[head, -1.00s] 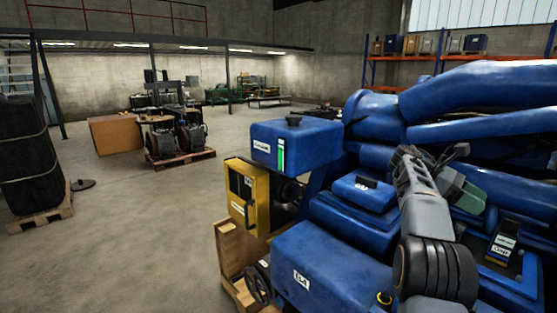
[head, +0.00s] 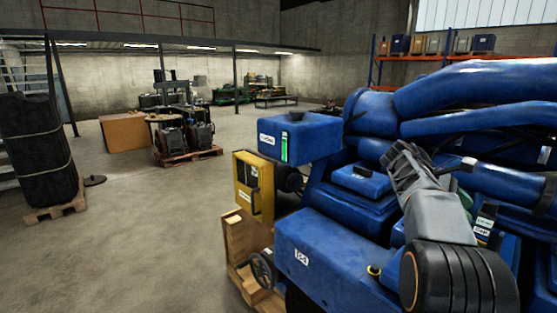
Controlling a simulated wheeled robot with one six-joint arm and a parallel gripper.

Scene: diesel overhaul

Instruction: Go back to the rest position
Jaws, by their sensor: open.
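My grey arm with its black ribbed joint reaches up over the right side of the large blue diesel engine (head: 335,255) in the head view. My gripper (head: 448,170) is open and shows only in small part beyond the grey wrist link, in front of the blue pipes. The fingertips are mostly hidden, and I see nothing held between them. I cannot tell its exact distance from the engine.
A yellow box (head: 254,186) and a blue box with a green gauge (head: 298,137) stick out at the engine's left end. A wooden pallet (head: 245,240) lies below. A strapped black stack (head: 38,150) stands far left. The concrete floor between is clear.

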